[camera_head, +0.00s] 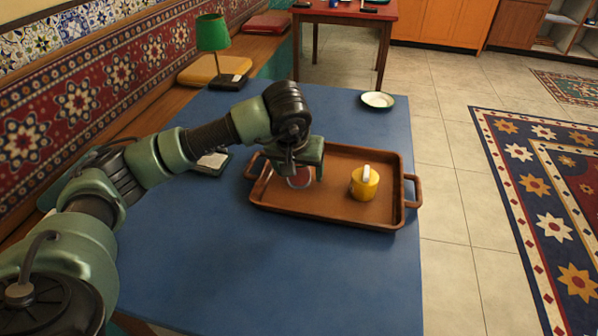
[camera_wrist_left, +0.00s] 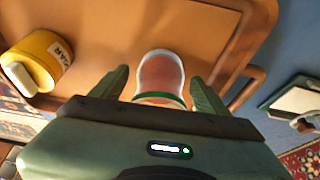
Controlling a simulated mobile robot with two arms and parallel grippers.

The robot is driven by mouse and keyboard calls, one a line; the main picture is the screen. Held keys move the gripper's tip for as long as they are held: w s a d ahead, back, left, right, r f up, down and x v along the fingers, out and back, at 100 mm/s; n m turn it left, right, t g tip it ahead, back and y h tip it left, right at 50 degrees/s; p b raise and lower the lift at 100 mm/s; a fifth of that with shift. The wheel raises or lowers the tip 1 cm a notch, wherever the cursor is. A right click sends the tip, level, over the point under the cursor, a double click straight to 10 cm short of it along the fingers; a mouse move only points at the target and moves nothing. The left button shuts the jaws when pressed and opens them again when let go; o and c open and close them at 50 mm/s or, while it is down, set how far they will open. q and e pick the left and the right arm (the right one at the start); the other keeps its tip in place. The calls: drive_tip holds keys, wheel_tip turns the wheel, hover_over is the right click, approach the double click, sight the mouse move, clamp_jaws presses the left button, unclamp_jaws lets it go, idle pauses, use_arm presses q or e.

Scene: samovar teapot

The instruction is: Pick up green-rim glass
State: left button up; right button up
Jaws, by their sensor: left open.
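The green-rim glass (camera_head: 299,181) stands on the left part of a brown tray (camera_head: 325,222), partly hidden by my left gripper (camera_head: 303,172). In the left wrist view the clear glass (camera_wrist_left: 160,72) shows its pale round base and a green band at its near end. My left gripper (camera_wrist_left: 162,82) is open, with one green finger on each side of the glass. Gaps show between the fingers and the glass, so it does not look gripped. My right gripper is in neither view.
A yellow sugar pot (camera_head: 364,185) with a white handle stands on the tray's right part. A white saucer (camera_head: 377,99) lies at the blue table's (camera_head: 270,275) back right. A green lamp (camera_head: 212,34) stands at the back left. The table's front is clear.

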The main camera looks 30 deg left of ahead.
use_arm(q)
drive_tip(key=shift+w+f, duration=0.1)
drive_tip(key=shift+f, duration=0.1)
drive_tip(key=c, duration=1.5)
drive_tip(key=shift+r, duration=0.1)
drive_tip(key=shift+c, duration=0.3)
drive_tip(key=shift+r, duration=0.15)
